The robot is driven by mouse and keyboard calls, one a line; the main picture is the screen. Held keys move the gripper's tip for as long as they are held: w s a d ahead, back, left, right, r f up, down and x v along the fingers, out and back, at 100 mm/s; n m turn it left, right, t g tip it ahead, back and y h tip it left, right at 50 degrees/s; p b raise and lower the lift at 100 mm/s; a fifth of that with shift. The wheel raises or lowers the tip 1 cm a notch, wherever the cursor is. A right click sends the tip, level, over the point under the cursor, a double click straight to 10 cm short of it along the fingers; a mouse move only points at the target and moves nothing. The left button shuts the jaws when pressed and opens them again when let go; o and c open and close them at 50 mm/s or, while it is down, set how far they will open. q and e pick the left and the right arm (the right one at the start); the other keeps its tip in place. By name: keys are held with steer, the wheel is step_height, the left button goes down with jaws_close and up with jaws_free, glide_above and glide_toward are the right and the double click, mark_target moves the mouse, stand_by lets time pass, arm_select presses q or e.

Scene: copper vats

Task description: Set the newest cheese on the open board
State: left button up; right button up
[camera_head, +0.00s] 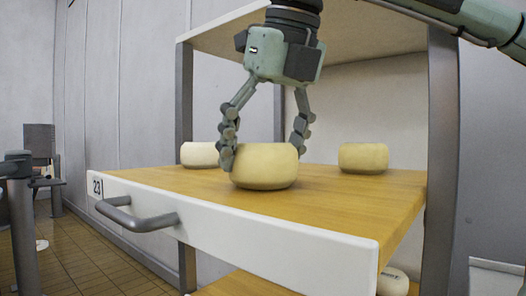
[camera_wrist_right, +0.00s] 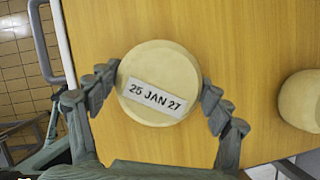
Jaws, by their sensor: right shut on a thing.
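My right gripper (camera_head: 265,150) comes down from above with its fingers on both sides of a pale round cheese (camera_head: 265,168). In the right wrist view the fingers close on this cheese (camera_wrist_right: 158,75), whose top label reads "25 JAN 27". The cheese is level, at or just above the pulled-out wooden board (camera_head: 330,195); I cannot tell whether it touches. The board has a white front marked 23 and also shows in the wrist view (camera_wrist_right: 230,40). A whiter cheese (camera_head: 199,155) and a yellowish cheese (camera_head: 363,158) stand farther back on it. My left gripper is not seen.
Grey rack posts (camera_head: 440,150) stand beside the board, and an upper shelf (camera_head: 370,30) is close above my right gripper. A grey handle (camera_head: 137,218) juts from the board's front. Another cheese (camera_head: 392,281) shows partly below. Bare board lies around the held cheese.

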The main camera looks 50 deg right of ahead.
steer(key=shift+f, duration=0.1)
steer(key=o, duration=1.6)
steer(key=shift+c, duration=0.2)
steer(key=shift+r+p, duration=0.65)
steer(key=shift+r, duration=2.85)
steer(key=shift+f, duration=0.15)
